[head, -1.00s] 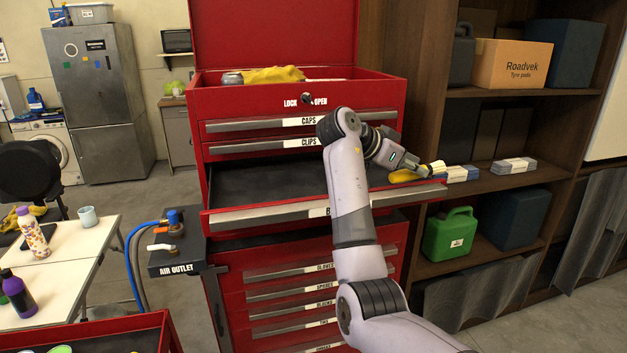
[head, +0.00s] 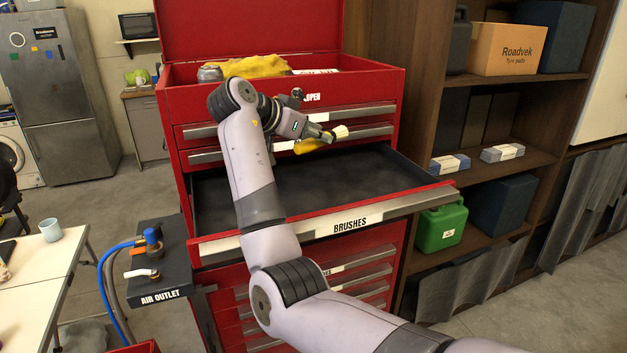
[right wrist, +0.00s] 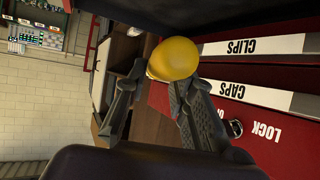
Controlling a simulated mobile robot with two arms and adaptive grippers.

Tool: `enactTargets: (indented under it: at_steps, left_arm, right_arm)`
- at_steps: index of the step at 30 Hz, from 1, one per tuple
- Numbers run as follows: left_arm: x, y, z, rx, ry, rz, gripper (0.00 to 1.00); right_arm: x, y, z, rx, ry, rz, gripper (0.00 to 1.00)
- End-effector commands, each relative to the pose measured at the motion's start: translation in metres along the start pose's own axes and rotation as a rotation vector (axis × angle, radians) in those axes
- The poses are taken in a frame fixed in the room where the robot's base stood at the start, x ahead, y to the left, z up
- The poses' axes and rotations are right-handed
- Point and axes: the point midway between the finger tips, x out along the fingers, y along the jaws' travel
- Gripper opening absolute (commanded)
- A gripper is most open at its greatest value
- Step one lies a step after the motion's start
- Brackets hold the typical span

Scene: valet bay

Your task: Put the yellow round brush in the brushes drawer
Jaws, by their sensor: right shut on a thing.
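The yellow round brush (head: 312,145), with pale bristles, is in my right gripper (head: 322,137), seen in the head view. My right gripper is shut on it and holds it above the open brushes drawer (head: 350,223). The brush also shows in the right wrist view (right wrist: 173,60), between the fingers and partly hidden by them. The drawer is pulled out, its label reads BRUSHES, and the dark floor that shows is empty. My right arm hides part of its left side. My left gripper is not seen.
The red tool cabinet (head: 285,93) has shut drawers above and below the open one. A yellow cloth (head: 250,66) lies in its top tray. Shelves with small boxes (head: 502,152) and a green can (head: 441,226) stand right. An air outlet block (head: 160,270) sticks out left.

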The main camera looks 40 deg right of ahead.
Motion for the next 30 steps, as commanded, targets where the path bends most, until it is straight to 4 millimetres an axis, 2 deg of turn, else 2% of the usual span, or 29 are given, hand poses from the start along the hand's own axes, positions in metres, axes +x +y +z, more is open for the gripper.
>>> enactTargets:
  at_steps: [2, 5, 9, 12, 15, 19, 24, 30]
  left_arm:
    - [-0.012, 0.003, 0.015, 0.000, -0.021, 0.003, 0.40]
    - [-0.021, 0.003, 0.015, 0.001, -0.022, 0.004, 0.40]
    - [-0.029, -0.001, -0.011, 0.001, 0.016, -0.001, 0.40]
    - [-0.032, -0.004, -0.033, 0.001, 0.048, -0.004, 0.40]
    - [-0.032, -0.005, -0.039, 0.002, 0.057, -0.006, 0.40]
    - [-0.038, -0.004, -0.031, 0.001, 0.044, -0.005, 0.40]
    - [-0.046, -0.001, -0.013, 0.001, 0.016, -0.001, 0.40]
    - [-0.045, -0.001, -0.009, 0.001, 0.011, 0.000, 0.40]
  right_arm:
    - [0.010, 0.001, 0.019, -0.007, -0.003, 0.003, 0.00]
    - [0.023, 0.001, 0.041, -0.007, -0.003, 0.002, 0.00]
    - [0.037, 0.001, 0.065, -0.005, -0.002, 0.001, 0.00]
    - [0.042, 0.001, 0.075, -0.002, -0.001, 0.000, 0.00]
    - [0.045, 0.001, 0.080, -0.001, -0.001, 0.000, 0.00]
    - [0.052, 0.001, 0.091, -0.005, -0.002, 0.001, 0.00]
    - [0.063, 0.001, 0.110, -0.003, -0.002, 0.000, 0.00]
    - [0.064, 0.001, 0.113, 0.001, -0.001, -0.001, 0.00]
